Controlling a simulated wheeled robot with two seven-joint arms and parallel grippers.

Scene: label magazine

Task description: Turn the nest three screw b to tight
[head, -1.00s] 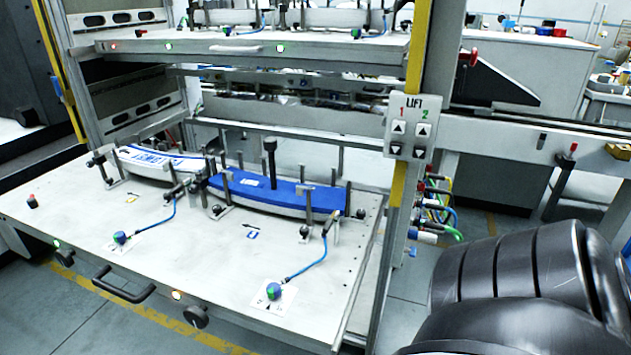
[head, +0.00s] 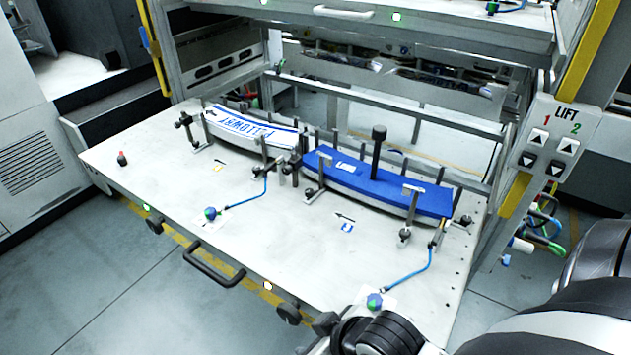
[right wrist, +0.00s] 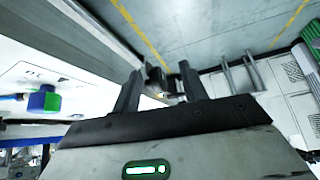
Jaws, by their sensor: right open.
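Two black round knobs sit on the front edge of the pulled-out white shelf (head: 150,180): a left knob (head: 155,226) and a right knob (head: 288,312). No marking that I can read says which one is nest three screw b. My right gripper (head: 322,326) is at the shelf's front right corner, just right of the right knob. In the right wrist view the gripper (right wrist: 160,86) is open, with a dark knob-like part (right wrist: 156,76) showing between and beyond its fingers. Whether it touches them I cannot tell. My left gripper is not in view.
Two curved label holders, one white and blue (head: 258,130) and one blue (head: 375,185), stand among upright posts on the shelf. A black handle (head: 212,268) juts from the front. Blue cables run to green-blue plugs (head: 375,301). The lift panel (head: 557,140) stands at right.

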